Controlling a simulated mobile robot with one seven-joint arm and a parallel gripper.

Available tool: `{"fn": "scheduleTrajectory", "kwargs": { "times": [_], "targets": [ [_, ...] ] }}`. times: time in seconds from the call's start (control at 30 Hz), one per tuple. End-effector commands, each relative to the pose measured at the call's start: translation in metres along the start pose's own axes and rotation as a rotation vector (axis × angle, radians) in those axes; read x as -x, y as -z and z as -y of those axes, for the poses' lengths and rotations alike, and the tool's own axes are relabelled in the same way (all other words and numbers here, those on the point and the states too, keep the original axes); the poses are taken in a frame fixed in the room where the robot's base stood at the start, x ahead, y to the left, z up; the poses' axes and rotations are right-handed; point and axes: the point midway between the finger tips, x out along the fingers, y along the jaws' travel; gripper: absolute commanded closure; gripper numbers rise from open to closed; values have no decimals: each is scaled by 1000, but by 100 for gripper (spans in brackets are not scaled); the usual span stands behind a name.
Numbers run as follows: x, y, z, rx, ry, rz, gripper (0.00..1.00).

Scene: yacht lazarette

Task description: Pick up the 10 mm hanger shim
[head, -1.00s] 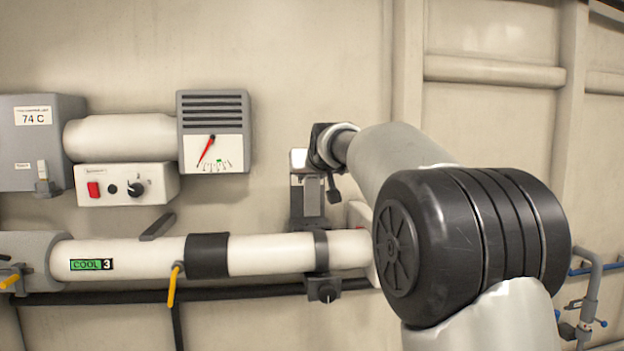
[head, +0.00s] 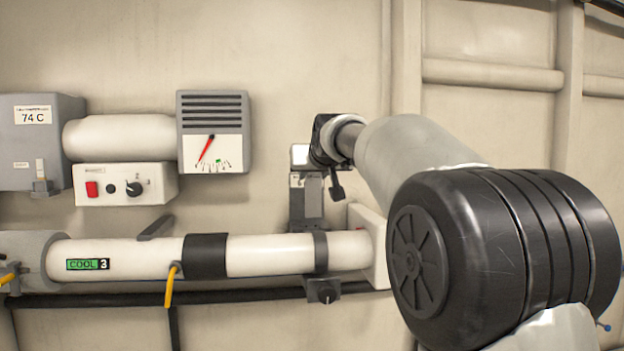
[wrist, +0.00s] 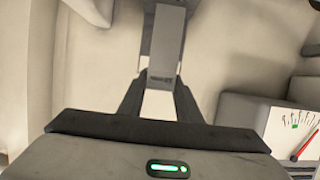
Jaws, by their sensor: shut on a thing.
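The 10 mm hanger shim appears to be the flat grey strip (wrist: 165,55) with small dark marking in the wrist view. My gripper (wrist: 160,92) is shut on its near end, one dark finger on each side. The strip runs away from the fingers toward a darker grey part at the top edge; whether it touches that part I cannot tell. In the head view a grey strip (head: 314,197) stands upright against a dark bracket above the pipe, just below my gripper. The fingertips are hard to make out there.
A white pipe (head: 270,254) with a dark clamp (head: 322,290) runs below the gripper. A gauge box (head: 212,130), a switch box (head: 125,184) and a grey 74 C box (head: 38,140) are on the wall to the left. The wall above the gripper is bare.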

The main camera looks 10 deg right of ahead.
Motion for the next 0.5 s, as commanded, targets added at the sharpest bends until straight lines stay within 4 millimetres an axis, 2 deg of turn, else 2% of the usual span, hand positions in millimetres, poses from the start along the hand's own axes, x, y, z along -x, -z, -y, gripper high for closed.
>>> {"fn": "scheduleTrajectory", "kwargs": {
  "times": [0.5],
  "targets": [
    [40,-16,0,0,0,-3,94]
  ]
}}
